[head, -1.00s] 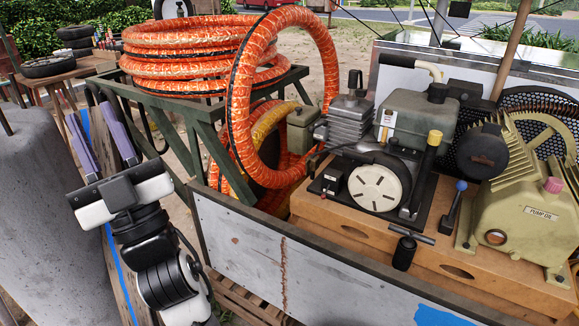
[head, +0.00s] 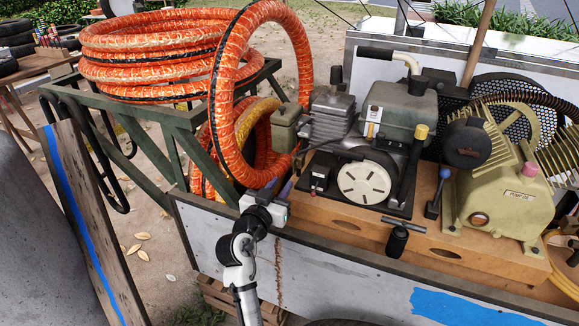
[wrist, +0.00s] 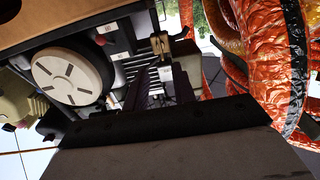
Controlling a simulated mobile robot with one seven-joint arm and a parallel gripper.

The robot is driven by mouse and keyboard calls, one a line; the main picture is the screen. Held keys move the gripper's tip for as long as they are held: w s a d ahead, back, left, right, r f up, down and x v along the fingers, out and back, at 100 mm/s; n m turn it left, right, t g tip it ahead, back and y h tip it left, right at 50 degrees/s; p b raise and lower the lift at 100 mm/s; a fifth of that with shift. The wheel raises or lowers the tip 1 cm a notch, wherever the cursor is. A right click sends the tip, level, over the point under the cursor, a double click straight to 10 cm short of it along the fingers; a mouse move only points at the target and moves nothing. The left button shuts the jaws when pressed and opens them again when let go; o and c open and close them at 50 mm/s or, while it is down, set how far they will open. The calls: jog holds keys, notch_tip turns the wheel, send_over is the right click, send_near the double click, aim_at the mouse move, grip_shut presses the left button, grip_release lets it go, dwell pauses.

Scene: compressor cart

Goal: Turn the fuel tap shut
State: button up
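The engine (head: 385,140) sits on a wooden base on the cart, with a round white recoil cover and a grey-green fuel tank (head: 400,105) on top. In the wrist view, a small brass fitting (wrist: 160,43) with a reddish lever-like end beside it looks like the fuel tap; I cannot tell its setting. In the head view I cannot make the tap out clearly. My gripper (head: 280,186) is at the cart's left front edge, left of the engine. In the wrist view, its dark purple fingers (wrist: 160,85) are apart with nothing between them, pointing towards the brass fitting.
Orange hose coils (head: 235,110) hang and lie on a green rack close left of my gripper. The cart's grey side panel (head: 330,275) stands below it. A blue-knobbed lever (head: 438,190) and the pump (head: 505,200) are to the right.

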aim_at(295, 165)
jog(key=p+x, duration=0.1)
jog(key=x, duration=0.7)
jog(key=shift+a+p, duration=0.1)
jog(key=shift+p, duration=0.2)
jog(key=shift+s, duration=0.1)
jog(key=shift+c, duration=0.3)
grip_shut()
